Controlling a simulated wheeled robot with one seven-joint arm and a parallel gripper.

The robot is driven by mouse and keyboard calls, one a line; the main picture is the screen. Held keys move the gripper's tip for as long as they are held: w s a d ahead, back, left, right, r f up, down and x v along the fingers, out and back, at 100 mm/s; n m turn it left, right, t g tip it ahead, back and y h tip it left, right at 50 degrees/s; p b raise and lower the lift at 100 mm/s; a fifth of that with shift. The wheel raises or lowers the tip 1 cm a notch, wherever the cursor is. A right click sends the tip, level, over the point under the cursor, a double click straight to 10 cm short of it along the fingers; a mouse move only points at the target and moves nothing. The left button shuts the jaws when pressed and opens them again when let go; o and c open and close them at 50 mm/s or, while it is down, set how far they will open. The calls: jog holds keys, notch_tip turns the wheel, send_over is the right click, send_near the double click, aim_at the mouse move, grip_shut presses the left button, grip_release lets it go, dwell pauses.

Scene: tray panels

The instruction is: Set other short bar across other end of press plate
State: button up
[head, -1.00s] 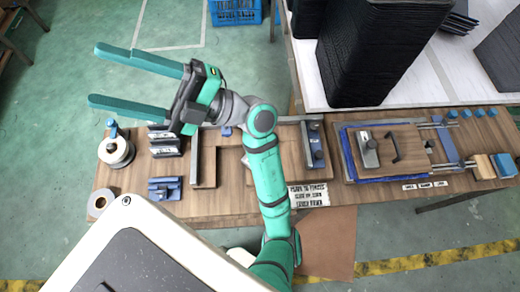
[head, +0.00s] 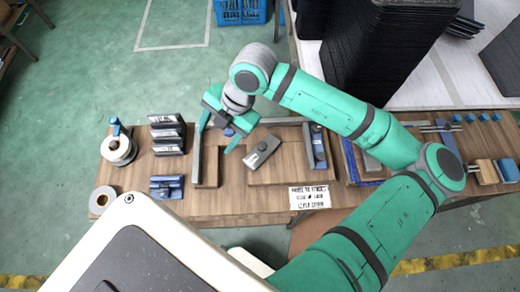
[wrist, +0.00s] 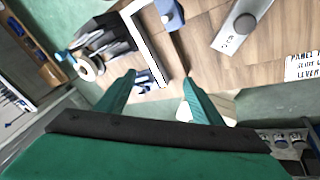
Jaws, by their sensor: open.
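A grey bar with blue parts (head: 317,146) stands across the board's right end. I cannot tell which piece is the short bar. My arm mostly hides the right-hand plate.
Several grey bars (head: 167,134) stand in a row at left, beside a white roll (head: 118,149) with a blue top. A blue and grey piece (head: 166,187) and a tape roll (head: 102,199) lie nearer. A sign (head: 309,197) is at the front edge. Tall black stacks (head: 365,45) stand behind.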

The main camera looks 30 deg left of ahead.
aim_at(262, 146)
jog(key=w+d+t+h, duration=0.1)
jog(key=w+d, duration=0.1)
jog(key=w, duration=0.1)
jog(key=w+d+f+m+t+h, duration=0.1)
jog(key=w+d, duration=0.1)
jog(key=d, duration=0.1)
jog(key=w+d+f+m+t+h, duration=0.1)
jog(key=w+d, duration=0.2)
jog(key=shift+w+d+f, duration=0.25)
jog(key=shift+w, duration=0.1)
jog(key=f, duration=0.4)
jog(key=shift+d+f, duration=0.2)
jog(key=shift+f, duration=0.05)
notch_tip(262, 146, down, 5)
jog(key=shift+s, duration=0.15)
jog(key=shift+f, duration=0.55)
jog(key=shift+a, duration=0.15)
jog(key=shift+c, duration=0.9)
grip_shut()
jog(key=shift+r, duration=0.1)
